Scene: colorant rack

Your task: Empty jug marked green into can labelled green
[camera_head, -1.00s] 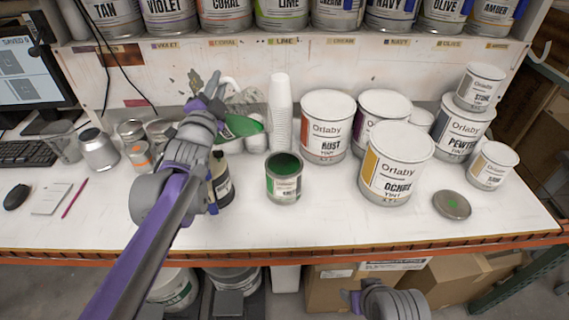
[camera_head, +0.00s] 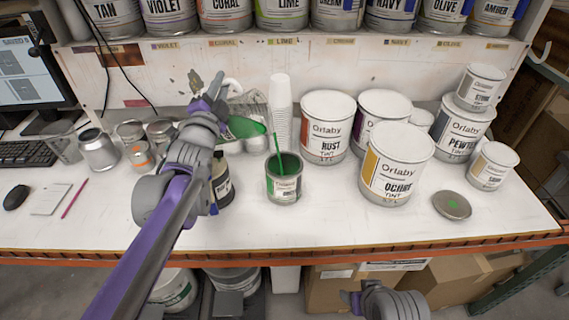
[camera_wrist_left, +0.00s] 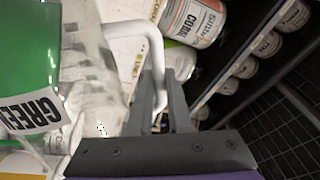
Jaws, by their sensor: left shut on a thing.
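My left gripper (camera_head: 214,88) is shut on the white handle (camera_wrist_left: 150,45) of the jug, seen between the fingers in the left wrist view. The jug (camera_head: 247,127) is clear with green liquid inside and is tipped to the right. Its label, partly cut off, reads "GREE" in the left wrist view (camera_wrist_left: 30,108). A thin green stream runs from its mouth into the open can (camera_head: 285,188) below, which stands upright on the bench. The can's label is too small to read surely. Part of my right arm's end (camera_head: 352,299) shows at the bottom; its finger state is unclear.
Rust (camera_head: 328,130) and ochre (camera_head: 394,165) cans stand to the right, with a loose lid (camera_head: 452,205). The bench front before the can is clear.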

